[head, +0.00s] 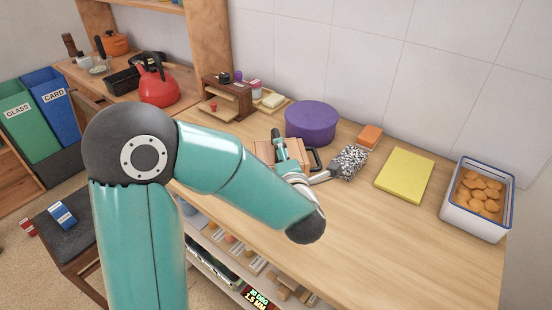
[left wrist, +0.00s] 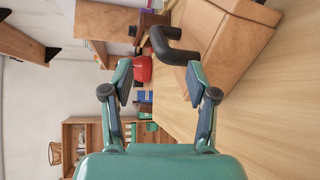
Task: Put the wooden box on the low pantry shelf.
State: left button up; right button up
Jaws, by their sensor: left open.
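The wooden box (head: 263,152) lies on the wooden counter, partly hidden by my left arm and gripper in the head view. In the left wrist view the box (left wrist: 237,35) fills the upper right, and its dark curved handle (left wrist: 172,50) stands out just ahead of the fingertips. My left gripper (head: 295,152) is at the box's handle side. In the left wrist view the gripper (left wrist: 158,85) is open, with nothing between its fingers. Open shelves (head: 235,262) below the counter hold several small items; I cannot tell whether one is the low pantry shelf. My right gripper is not visible.
A purple round container (head: 311,121) stands behind the box. A speckled brush (head: 350,162), an orange sponge (head: 370,135), a yellow pad (head: 404,175) and a white tub of round food (head: 470,222) lie to the right. The counter's front right is clear.

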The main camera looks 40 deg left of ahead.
pick_arm(q)
jog(key=p+x, duration=0.1)
jog(key=x, duration=0.2)
jog(key=shift+w+a, duration=0.2)
jog(key=shift+a, duration=0.15)
jog(key=p+x, duration=0.1)
jog(key=x, duration=0.2)
jog(key=shift+w+a+f, duration=0.1)
jog(key=shift+a+f, duration=0.1)
jog(key=shift+w+a+f, duration=0.1)
jog(key=shift+w+a, duration=0.1)
jog(key=shift+c, duration=0.4)
grip_shut()
